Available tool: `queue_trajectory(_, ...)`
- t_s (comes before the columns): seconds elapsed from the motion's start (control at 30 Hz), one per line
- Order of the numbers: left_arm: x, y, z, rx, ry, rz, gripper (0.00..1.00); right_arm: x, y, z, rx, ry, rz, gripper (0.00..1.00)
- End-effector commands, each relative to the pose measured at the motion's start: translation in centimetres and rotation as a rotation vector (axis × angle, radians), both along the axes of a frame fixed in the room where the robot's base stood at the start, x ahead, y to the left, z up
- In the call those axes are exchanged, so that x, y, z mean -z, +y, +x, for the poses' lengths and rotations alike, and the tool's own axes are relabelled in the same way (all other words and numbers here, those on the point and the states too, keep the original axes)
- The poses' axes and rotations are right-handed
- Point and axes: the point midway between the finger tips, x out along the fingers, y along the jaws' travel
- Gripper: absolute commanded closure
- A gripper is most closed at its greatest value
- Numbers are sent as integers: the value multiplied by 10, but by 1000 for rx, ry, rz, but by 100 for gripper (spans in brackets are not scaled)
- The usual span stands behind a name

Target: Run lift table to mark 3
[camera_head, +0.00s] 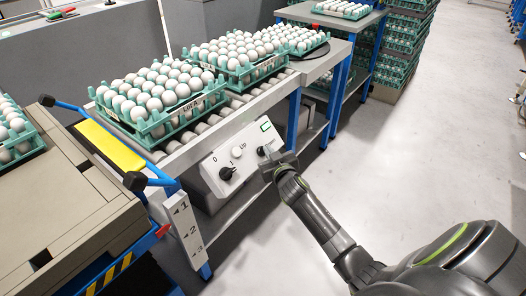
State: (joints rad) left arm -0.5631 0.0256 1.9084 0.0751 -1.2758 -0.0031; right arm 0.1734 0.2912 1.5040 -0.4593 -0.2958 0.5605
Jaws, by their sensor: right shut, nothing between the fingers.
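The lift table (85,225) stands at the left, with a beige top and a blue frame. A white scale plate (186,228) with marks 1, 2 and 3 hangs beside it. A small red pointer (163,230) on the lift table's side is near the level of mark 2. The control panel (212,175) has a black knob (227,173) between 0 and 1, a white button (237,152) beside the word Up, and a small green-framed window (265,127). My right gripper (270,158) is shut at the panel's right end, partly hiding a dark control; contact is unclear.
Trays of white eggs (160,127) stand on the roller conveyor (235,103) behind the panel. Another egg tray (20,152) is on the lift table's left. The floor at right is clear.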

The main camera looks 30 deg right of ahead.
Motion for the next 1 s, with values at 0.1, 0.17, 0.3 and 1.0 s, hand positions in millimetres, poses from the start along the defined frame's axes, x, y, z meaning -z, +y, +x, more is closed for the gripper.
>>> queue_trajectory(0.1,1,0,0,0,-1,0,64,1,0,1,0,0,0,100)
queue_trajectory(0.17,2,0,0,0,-1,0,64,1,0,1,0,0,0,100)
queue_trajectory(0.3,3,0,0,0,-1,0,64,3,1,2,0,0,0,100)
queue_trajectory(1.0,11,0,0,0,-1,0,64,8,3,8,0,0,1,100)
